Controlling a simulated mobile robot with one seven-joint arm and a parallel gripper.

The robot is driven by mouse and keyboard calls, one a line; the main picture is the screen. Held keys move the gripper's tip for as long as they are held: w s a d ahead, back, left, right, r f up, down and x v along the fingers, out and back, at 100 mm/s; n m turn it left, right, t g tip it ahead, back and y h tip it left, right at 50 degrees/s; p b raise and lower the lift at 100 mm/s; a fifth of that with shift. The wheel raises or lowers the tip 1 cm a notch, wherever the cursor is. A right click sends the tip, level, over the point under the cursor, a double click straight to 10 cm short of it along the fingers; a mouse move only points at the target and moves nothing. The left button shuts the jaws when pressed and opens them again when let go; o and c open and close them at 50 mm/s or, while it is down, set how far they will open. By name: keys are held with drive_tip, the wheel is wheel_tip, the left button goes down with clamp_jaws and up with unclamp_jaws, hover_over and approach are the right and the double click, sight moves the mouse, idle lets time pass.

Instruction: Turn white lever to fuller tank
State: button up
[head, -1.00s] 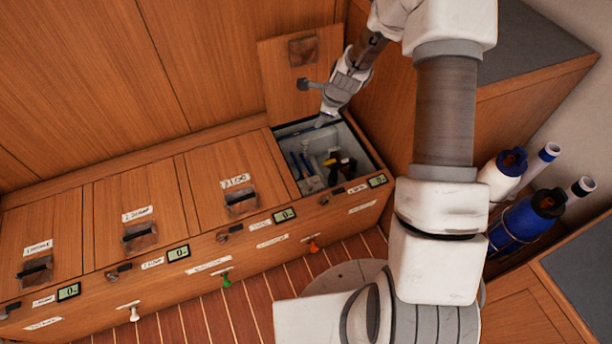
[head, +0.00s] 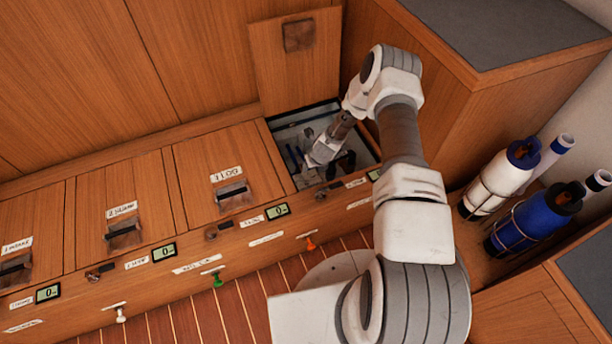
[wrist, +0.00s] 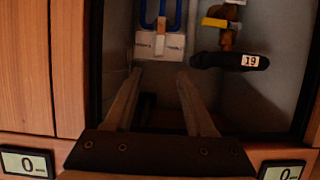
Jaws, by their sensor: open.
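The white lever (head: 121,313) hangs on the lower front face of the wooden bench, at lower left in the head view. My gripper (head: 312,172) is far to its right, reaching down into the open bench compartment (head: 284,121). The wrist view shows my gripper (wrist: 160,74) with its two fingers apart and nothing between them. Small displays sit along the bench front; those at left (head: 47,292), middle (head: 164,250) and right (head: 278,210) appear to read 0, with smaller digits unclear. The tanks cannot be identified.
A green lever (head: 217,281) and an orange lever (head: 310,244) are on the same front. A lid (head: 294,70) stands raised behind the compartment. Bottles (head: 500,182) stand right.

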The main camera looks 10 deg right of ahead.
sight(305, 176)
drive_tip(key=b+x, duration=0.6)
drive_tip(key=x, duration=0.9)
drive_tip(key=shift+s, duration=0.15)
clamp_jaws()
idle(0.8)
